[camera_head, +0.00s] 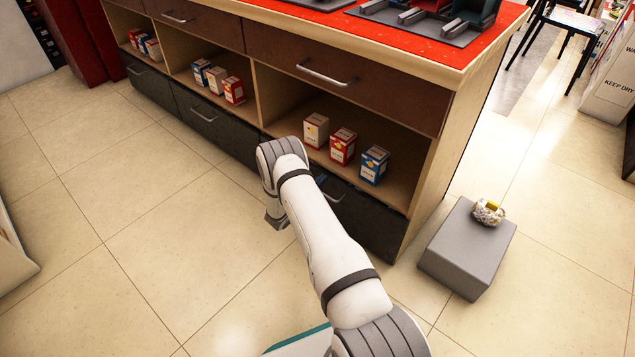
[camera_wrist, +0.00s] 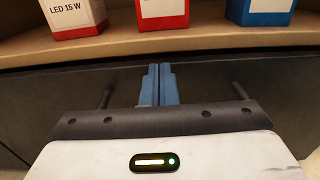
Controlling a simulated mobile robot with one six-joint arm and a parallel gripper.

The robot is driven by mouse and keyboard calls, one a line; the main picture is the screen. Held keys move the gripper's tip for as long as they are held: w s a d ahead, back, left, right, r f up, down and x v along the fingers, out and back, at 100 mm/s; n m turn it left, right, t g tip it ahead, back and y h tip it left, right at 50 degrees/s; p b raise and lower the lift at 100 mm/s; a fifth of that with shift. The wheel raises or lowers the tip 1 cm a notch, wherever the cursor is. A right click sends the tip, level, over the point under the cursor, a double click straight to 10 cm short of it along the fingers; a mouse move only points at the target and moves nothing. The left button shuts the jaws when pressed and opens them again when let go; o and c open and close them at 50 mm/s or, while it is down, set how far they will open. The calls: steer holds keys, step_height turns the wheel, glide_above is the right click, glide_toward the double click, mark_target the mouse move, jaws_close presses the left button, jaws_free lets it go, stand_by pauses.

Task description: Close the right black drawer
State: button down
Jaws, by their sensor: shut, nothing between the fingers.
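The right black drawer (camera_head: 378,228) is at the bottom of the wooden cabinet's right section. Its front looks about flush with the cabinet in the head view; a small gap cannot be ruled out. Its metal handle (camera_head: 336,194) is partly hidden by my arm. In the wrist view, the drawer front (camera_wrist: 215,82) fills the middle, with handle ends on both sides of the fingers. My gripper (camera_wrist: 159,70) is shut and empty, its blue fingertips pointing at the drawer front between the handle ends. Whether they touch it is unclear. A blue fingertip (camera_head: 320,180) shows behind my arm.
Small boxes, including a red one (camera_head: 343,147) and a blue one (camera_head: 374,165), stand on the shelf above the drawer. A grey block (camera_head: 455,262) with a patterned roll (camera_head: 488,212) stands right of the cabinet. The tiled floor at left is clear.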

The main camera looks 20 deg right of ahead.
steer(key=p+v, duration=0.3)
steer(key=v, duration=1.1)
steer(key=s+d+r+m+g+y+p, duration=0.1)
steer(key=s+r+m+g+p, duration=0.3)
steer(key=r, duration=0.9)
steer(key=s+d+r+m+g+y+p, duration=0.25)
steer(key=r+m+p, duration=0.2)
steer(key=r, duration=0.85)
steer(key=s+d+r+m+g+y+p, duration=0.15)
steer(key=r+m+g+p, duration=0.35)
steer(key=r, duration=0.9)
steer(key=s+a+r+m+t+y+p, duration=0.2)
steer(key=s+r+p, duration=0.4)
steer(key=r, duration=0.5)
steer(key=s+a+r+m+t+y+p, duration=0.2)
steer(key=s+a+r+m+y+p, duration=0.2)
steer(key=s+r, duration=0.6)
steer(key=s+a+r+m+t+y+p, duration=0.2)
steer(key=s+r+p, duration=0.6)
steer(key=r, duration=0.4)
steer(key=a+m+y, duration=0.1)
steer(key=a+y, duration=0.1)
steer(key=y, duration=0.1)
steer(key=shift+a+r+m, duration=0.15)
steer(key=shift+r+m, duration=0.1)
steer(key=shift+m, duration=0.1)
